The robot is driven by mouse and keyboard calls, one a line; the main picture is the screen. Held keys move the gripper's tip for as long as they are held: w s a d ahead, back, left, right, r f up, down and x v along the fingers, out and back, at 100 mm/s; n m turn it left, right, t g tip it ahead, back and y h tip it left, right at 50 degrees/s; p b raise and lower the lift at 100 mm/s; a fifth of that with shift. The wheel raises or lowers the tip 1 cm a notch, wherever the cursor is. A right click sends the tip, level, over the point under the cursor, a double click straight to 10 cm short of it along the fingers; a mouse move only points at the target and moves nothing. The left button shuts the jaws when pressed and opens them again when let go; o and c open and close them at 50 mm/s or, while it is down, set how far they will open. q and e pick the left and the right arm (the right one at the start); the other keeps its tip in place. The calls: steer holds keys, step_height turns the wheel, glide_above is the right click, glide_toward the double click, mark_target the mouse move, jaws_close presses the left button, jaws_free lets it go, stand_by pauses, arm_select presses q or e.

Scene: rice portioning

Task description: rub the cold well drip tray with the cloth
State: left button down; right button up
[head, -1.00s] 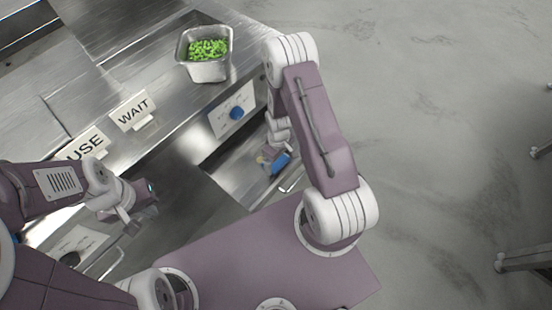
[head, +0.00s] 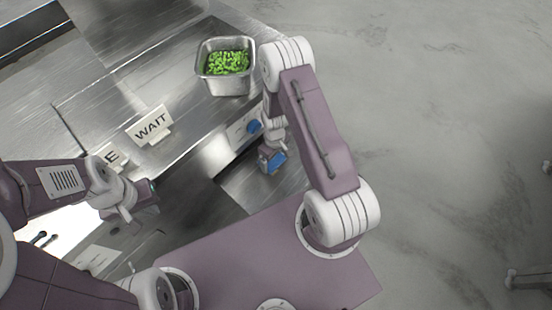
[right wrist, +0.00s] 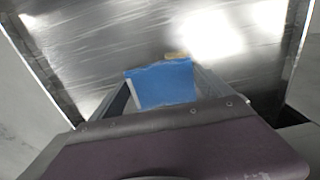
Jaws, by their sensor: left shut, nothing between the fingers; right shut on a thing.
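The blue cloth (head: 275,162) is gripped in my right gripper (head: 268,152), below the counter front. In the right wrist view the cloth (right wrist: 165,84) hangs between the fingers, in front of a shiny metal surface with raised side edges, which appears to be the drip tray (right wrist: 105,55). In the head view the drip tray (head: 240,186) juts out low under the counter, partly hidden by my right arm. I cannot tell whether the cloth touches it. My left gripper (head: 146,204) is shut and empty, left of the tray.
A metal pan of green peas (head: 226,64) stands on the counter near its right end. A WAIT sign (head: 151,127) and a partly hidden second sign (head: 110,157) stand on the counter. A blue knob (head: 254,127) is on the front panel. Open floor lies to the right.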

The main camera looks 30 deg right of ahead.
mark_target(274, 160)
steer(key=shift+w+a+r+p, duration=0.15)
steer(key=shift+w+r+p, duration=0.4)
steer(key=shift+r+p, duration=0.2)
steer(key=r+p, duration=0.1)
steer(key=r, duration=0.2)
steer(key=shift+s+p, duration=0.4)
steer(key=shift+w+r+p, duration=0.2)
steer(key=shift+r+p, duration=0.75)
steer(key=shift+s+r+p, duration=0.15)
steer(key=shift+r+p, duration=0.45)
steer(key=shift+r, duration=0.25)
steer(key=shift+f, duration=0.1)
